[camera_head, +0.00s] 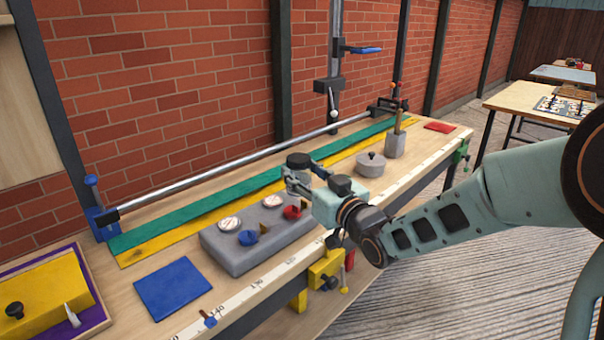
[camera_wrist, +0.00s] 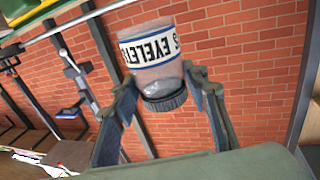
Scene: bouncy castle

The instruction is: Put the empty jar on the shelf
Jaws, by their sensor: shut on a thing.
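The jar (camera_wrist: 154,76) is clear, with a dark ribbed lid and a white band lettered "EYELETS". It appears upside down in the wrist view, with the lid towards the bottom of the picture. A little grey shows inside near the lid; I cannot tell whether it is contents or reflection. My gripper (camera_wrist: 160,88) is shut on the jar, one finger on each side. In the head view my gripper (camera_head: 297,180) holds it above the bench, its dark lid (camera_head: 298,160) on top. I cannot identify the shelf for certain.
Below is a grey block (camera_head: 235,258) with round gauges and coloured knobs. A blue mat (camera_head: 172,288), grey lidded pot (camera_head: 370,165) and grey cup (camera_head: 395,145) stand on the bench. A metal rail (camera_head: 240,158) runs along the back, with a post (camera_head: 333,60) beyond.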

